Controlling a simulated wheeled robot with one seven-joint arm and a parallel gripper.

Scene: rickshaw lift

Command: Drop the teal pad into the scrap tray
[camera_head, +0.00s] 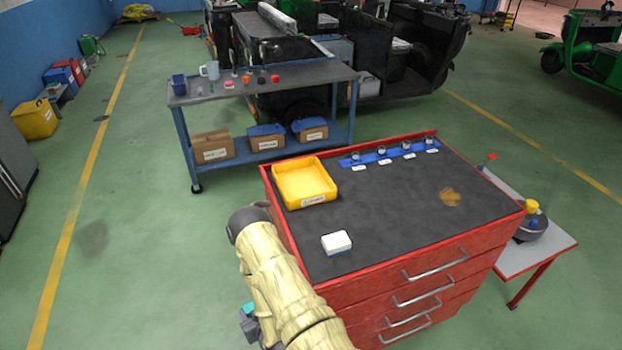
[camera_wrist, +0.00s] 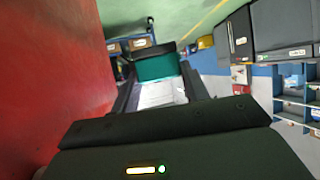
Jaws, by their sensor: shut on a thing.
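The teal pad (camera_wrist: 157,67) is between my gripper's fingers in the wrist view, near their tips. My gripper (camera_wrist: 160,82) is shut on it. In the head view, a bit of teal (camera_head: 247,308) shows at the lower left of my arm, off the left side of the red cabinet and lower than its top. My arm hides most of the gripper there. A yellow tray (camera_head: 306,203) with a small unreadable label sits at the back left of the cabinet top. It looks empty and is the likely scrap tray.
The red cabinet (camera_head: 372,300) has a dark top with a white block (camera_head: 337,241), a blue rack (camera_head: 390,155) and a brown stain (camera_head: 450,196). Its middle is clear. A blue workbench (camera_head: 262,82) with small items stands behind. A side shelf (camera_head: 540,249) is at right.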

